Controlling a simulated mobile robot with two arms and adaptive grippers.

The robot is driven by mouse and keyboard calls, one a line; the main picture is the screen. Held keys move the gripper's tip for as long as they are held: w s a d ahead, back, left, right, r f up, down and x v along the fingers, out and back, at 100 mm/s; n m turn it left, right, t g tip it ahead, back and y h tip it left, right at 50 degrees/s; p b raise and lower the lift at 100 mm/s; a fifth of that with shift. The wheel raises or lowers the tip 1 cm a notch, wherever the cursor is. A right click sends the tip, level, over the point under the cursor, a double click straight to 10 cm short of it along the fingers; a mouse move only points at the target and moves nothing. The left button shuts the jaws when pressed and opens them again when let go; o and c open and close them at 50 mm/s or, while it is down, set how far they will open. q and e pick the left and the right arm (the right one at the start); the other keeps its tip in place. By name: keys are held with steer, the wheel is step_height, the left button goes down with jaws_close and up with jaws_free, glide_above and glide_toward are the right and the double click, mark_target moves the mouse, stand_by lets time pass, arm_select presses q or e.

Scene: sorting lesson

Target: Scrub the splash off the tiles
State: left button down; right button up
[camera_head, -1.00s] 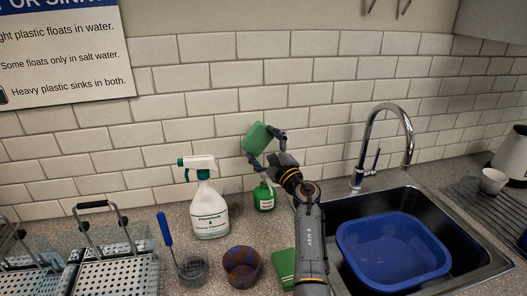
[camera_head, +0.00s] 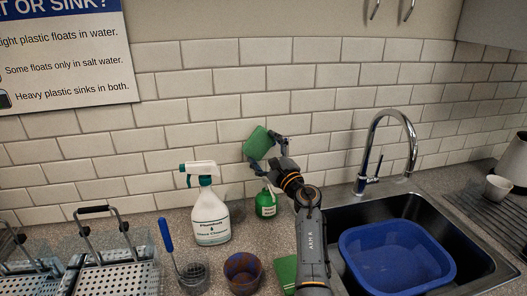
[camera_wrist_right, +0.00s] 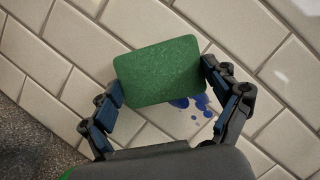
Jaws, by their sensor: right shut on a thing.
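My right gripper (camera_head: 266,153) is shut on a green scouring pad (camera_head: 256,141), holding it by opposite edges in front of the white tiles (camera_head: 215,135). In the right wrist view, the pad (camera_wrist_right: 160,72) sits between the two fingers, its broad face towards the camera. A dark blue splash (camera_wrist_right: 192,104) with several drops shows on the tiles just past the pad's lower right edge; part of it may be behind the pad. I cannot tell whether the pad touches the tiles. In the head view I cannot make out the splash. My left gripper is out of view.
Below the gripper stand a green bottle (camera_head: 266,204) and a white spray bottle (camera_head: 210,215). A patterned cup (camera_head: 242,272) and a second green pad (camera_head: 286,270) are in front. The sink at right holds a blue basin (camera_head: 395,255) under the tap (camera_head: 412,145). Wire baskets stand left.

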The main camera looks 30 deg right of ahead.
steer(key=shift+w+d+b, duration=0.15)
steer(key=shift+w+b, duration=0.3)
steer(key=shift+w, duration=0.1)
steer(key=shift+w+d+b, duration=0.15)
steer(key=shift+w+b, duration=0.3)
steer(key=shift+w, duration=0.1)
